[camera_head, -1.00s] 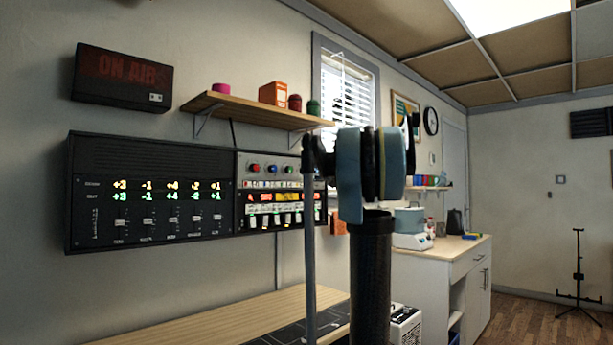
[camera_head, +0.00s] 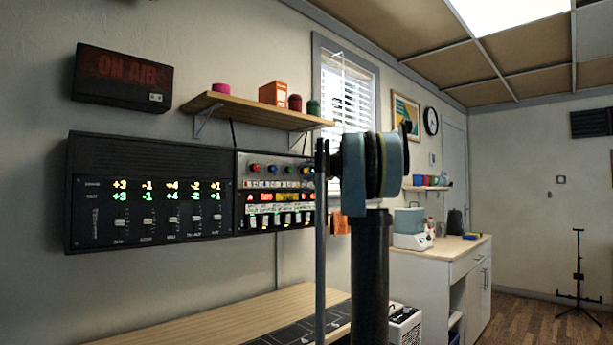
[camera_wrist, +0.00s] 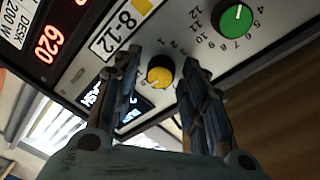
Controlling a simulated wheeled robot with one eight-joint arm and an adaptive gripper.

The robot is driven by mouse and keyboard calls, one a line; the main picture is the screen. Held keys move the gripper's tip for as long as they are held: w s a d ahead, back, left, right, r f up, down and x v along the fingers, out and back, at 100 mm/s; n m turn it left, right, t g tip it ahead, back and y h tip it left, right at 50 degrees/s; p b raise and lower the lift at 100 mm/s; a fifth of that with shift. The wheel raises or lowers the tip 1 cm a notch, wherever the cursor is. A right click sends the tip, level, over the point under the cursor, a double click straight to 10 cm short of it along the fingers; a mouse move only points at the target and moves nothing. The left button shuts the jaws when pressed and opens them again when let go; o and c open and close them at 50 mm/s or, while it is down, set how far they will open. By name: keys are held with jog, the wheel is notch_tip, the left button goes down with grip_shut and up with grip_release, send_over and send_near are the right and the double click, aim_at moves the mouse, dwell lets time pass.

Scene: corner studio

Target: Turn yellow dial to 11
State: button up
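My gripper (camera_wrist: 162,62) is open, with one dark finger on each side of the dial. I cannot tell whether either finger touches it. The fingers cover part of the number ring, so the dial's reading is not clear. In the head view my gripper (camera_head: 325,160) is edge-on at the right end of the rack panel (camera_head: 280,183).
A green dial (camera_wrist: 236,18) sits close by, up and right of the yellow one in the wrist view. A label reading 8-12 (camera_wrist: 122,27) and a red 620 display (camera_wrist: 48,45) are to the left. A wooden shelf (camera_head: 240,110) hangs above the rack, over a desk (camera_head: 230,320).

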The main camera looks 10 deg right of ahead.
jog(key=c, duration=0.7)
jog(key=shift+o, duration=0.2)
jog(key=shift+m, duration=0.3)
jog(key=shift+m+g, duration=0.3)
jog(key=shift+m, duration=1.8)
jog(key=o, duration=1.1)
jog(key=shift+s+d, duration=0.1)
jog(key=v, duration=1.1)
jog(key=shift+s+d, duration=0.15)
jog(key=shift+s, duration=0.15)
